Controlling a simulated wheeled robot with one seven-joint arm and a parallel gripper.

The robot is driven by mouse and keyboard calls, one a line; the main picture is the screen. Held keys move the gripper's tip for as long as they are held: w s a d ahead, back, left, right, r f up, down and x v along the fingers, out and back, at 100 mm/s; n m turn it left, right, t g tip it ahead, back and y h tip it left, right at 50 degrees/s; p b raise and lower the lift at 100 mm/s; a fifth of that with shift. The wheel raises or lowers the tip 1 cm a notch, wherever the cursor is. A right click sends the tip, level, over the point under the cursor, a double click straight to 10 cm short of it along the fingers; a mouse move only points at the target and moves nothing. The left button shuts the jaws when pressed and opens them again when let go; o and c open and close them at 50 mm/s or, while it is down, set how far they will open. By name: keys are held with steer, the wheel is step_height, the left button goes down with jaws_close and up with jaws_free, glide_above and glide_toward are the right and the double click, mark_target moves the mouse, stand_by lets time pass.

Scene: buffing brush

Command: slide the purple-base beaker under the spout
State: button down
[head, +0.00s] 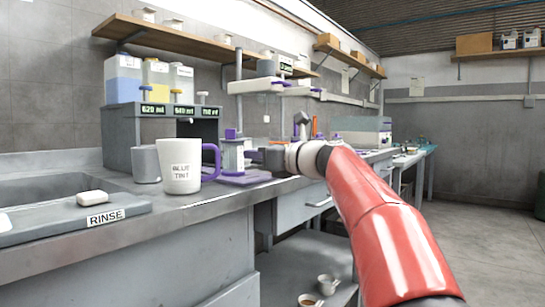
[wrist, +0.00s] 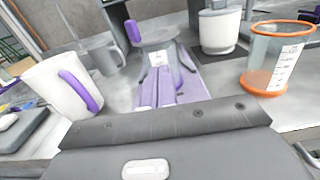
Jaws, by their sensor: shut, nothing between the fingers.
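A clear beaker with a pale label (wrist: 157,58) stands on a flat purple base (wrist: 190,78) in the middle of the wrist view. In the head view the purple base (head: 243,179) lies on the counter near its front edge, the beaker (head: 233,156) above it. My gripper (head: 252,156) is shut and empty at the beaker's right. In the wrist view its fingers (wrist: 160,88) point at the beaker and overlap the base; I cannot tell whether they touch. The dispenser (head: 160,125) with several tanks stands behind to the left; its spout is not clear.
A white mug marked BLUE TINT (head: 180,170) and a grey cup (head: 145,164) stand left of the beaker. An orange-rimmed beaker (wrist: 272,60) is close on the right in the wrist view, with a white canister (wrist: 218,30) behind. A sink is far left.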

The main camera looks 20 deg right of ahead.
steer(key=shift+x, duration=0.85)
